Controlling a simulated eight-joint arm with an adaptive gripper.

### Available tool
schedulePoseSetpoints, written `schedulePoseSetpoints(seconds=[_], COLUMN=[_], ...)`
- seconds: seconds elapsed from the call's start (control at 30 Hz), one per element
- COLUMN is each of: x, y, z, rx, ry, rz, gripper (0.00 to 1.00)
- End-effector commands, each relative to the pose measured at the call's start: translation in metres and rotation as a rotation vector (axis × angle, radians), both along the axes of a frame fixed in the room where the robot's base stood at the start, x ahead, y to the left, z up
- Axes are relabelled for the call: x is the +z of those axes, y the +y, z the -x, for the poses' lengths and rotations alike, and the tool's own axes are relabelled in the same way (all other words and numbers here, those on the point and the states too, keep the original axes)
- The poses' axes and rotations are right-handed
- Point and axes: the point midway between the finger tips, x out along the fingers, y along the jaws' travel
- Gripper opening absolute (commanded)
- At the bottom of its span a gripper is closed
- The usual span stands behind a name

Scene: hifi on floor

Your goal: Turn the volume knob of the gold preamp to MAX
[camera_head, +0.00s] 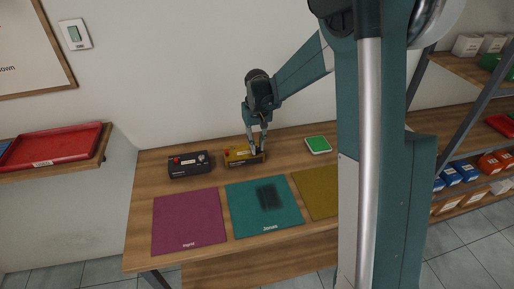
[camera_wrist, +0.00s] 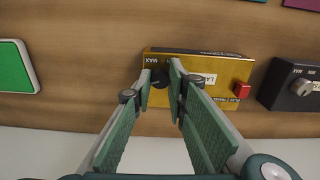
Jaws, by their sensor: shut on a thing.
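The gold preamp (camera_head: 236,159) sits near the back of the wooden table in the head view, and it also shows in the wrist view (camera_wrist: 215,66). It has a white label and a red button (camera_wrist: 241,90). Its dark volume knob (camera_wrist: 160,78) is at the end of its face, with the word MAX printed beside it. My gripper (camera_head: 257,151) reaches down to that end, and in the wrist view its fingertips (camera_wrist: 161,77) are shut on the knob, one on each side. The fingers hide part of the knob, and I cannot tell where its pointer is.
A black unit (camera_head: 190,171) with a red button and a knob stands left of the preamp. A green-topped item (camera_head: 318,145) lies to the right. Purple (camera_head: 188,222), teal (camera_head: 240,205) and olive (camera_head: 318,192) mats cover the table front. Shelving (camera_head: 470,75) stands at right.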

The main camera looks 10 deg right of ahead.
Motion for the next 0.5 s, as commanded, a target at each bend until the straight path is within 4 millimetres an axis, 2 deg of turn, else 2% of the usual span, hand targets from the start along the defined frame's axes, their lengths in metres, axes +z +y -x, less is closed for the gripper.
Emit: schedulePoseSetpoints(seconds=[0.5], x=[-0.0011], y=[0.0003], z=[-0.0001], rx=[-0.486], ry=[0.000], rz=[0.000], gripper=[0.04])
